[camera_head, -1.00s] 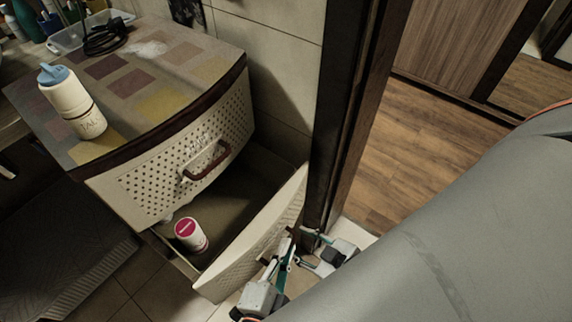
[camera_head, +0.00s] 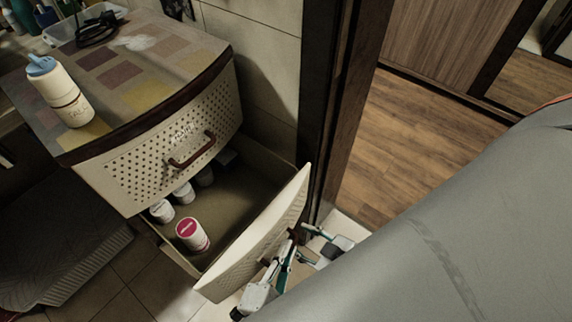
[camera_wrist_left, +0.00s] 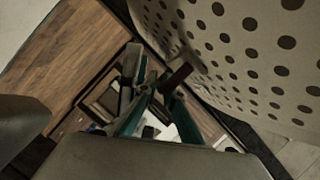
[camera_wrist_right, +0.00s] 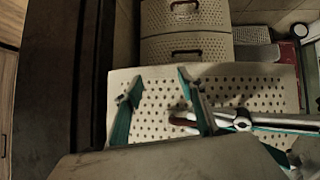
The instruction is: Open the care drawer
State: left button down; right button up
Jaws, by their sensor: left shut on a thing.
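The care drawer, a cream perforated drawer, is pulled well out from the cabinet, with its front panel (camera_head: 262,245) at lower right. A brown handle (camera_wrist_right: 185,119) is on that front, and it also shows in the left wrist view (camera_wrist_left: 178,75). My left gripper (camera_head: 287,250) is shut on this handle; it appears in its own wrist view (camera_wrist_left: 153,85). My right gripper (camera_wrist_right: 155,85) is open and empty in front of the drawer panel, left of the left gripper there. In the head view it is partly hidden behind my arm.
Several white containers stand inside the drawer, one with a pink lid (camera_head: 192,234). The closed upper drawer (camera_head: 160,165) is above. A white bottle with a blue cap (camera_head: 62,90) stands on the cabinet top. A dark door frame (camera_head: 335,110) is close on the right.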

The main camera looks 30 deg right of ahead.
pick_arm(q)
jog(key=c, duration=2.2)
grip_release()
jog(key=shift+o, duration=0.2)
jog(key=v, duration=1.2)
